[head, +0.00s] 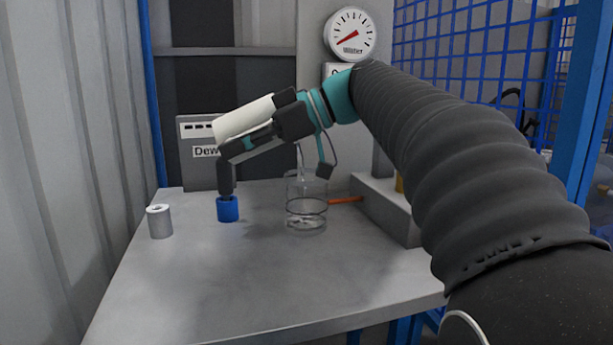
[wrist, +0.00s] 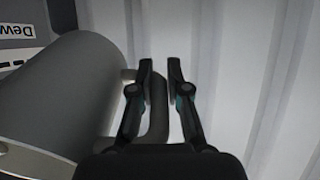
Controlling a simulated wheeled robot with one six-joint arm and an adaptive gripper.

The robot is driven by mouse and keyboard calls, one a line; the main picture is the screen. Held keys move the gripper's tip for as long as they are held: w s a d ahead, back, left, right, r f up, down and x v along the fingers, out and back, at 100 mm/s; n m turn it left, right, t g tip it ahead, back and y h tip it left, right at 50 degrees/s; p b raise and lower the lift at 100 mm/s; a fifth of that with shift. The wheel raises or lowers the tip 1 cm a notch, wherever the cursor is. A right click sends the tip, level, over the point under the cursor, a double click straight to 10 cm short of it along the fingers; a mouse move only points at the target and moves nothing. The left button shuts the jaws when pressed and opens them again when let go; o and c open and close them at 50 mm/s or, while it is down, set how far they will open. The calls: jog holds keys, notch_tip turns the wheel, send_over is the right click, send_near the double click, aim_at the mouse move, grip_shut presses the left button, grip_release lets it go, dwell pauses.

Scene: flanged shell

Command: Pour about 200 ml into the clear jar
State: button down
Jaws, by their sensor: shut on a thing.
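My gripper (head: 240,148) is shut on the handle (wrist: 157,105) of a pale grey-white jug (head: 244,118). The jug is tipped almost level above and left of the clear jar (head: 306,190), its mouth end to the right and partly hidden behind my gripper. In the wrist view the jug (wrist: 75,90) fills the left side. A thin pale stream (head: 299,156) seems to fall into the jar. The jar stands upright on the table, with a dark ring around it and a little clear liquid low inside. The exact level is hard to read.
On the table (head: 240,280) stand a grey cylinder (head: 160,222) and a blue cylinder (head: 228,209) with a dark upright piece above it. A labelled grey box (head: 195,168) is behind. An orange rod (head: 346,199) and a grey block (head: 385,207) are right of the jar. The front is clear.

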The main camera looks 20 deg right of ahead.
jog(key=shift+y+b, duration=0.5)
jog(key=shift+b, duration=0.1)
dwell(0.8)
jog(key=shift+s+d+f+t+y+b, duration=0.2)
jog(key=shift+f+b, duration=0.35)
jog(key=shift+b, duration=0.4)
jog(key=shift+w+d+f+t+y+b, duration=0.1)
jog(key=shift+d+f+y+b, duration=0.2)
jog(key=shift+f+b, duration=0.45)
jog(key=r+p, duration=0.2)
jog(key=a+r+h+p, duration=0.1)
jog(key=p, duration=0.2)
jog(key=shift+r, duration=0.35)
jog(key=shift+a+h+p, duration=0.1)
jog(key=shift+h+p, duration=0.4)
jog(key=shift+h, duration=0.2)
jog(key=shift+f+g+h, duration=0.3)
jog(key=shift+f+g, duration=0.1)
jog(key=shift+f, duration=0.25)
jog(key=shift+f+h, duration=0.35)
jog(key=shift+h, duration=0.25)
jog(key=shift+r+g+h+p, duration=0.15)
jog(key=shift+g+h+p, duration=0.25)
jog(key=shift+p, duration=0.55)
jog(key=shift+d+h, duration=0.2)
jog(key=shift+h, duration=0.1)
jog(key=shift+f, duration=0.2)
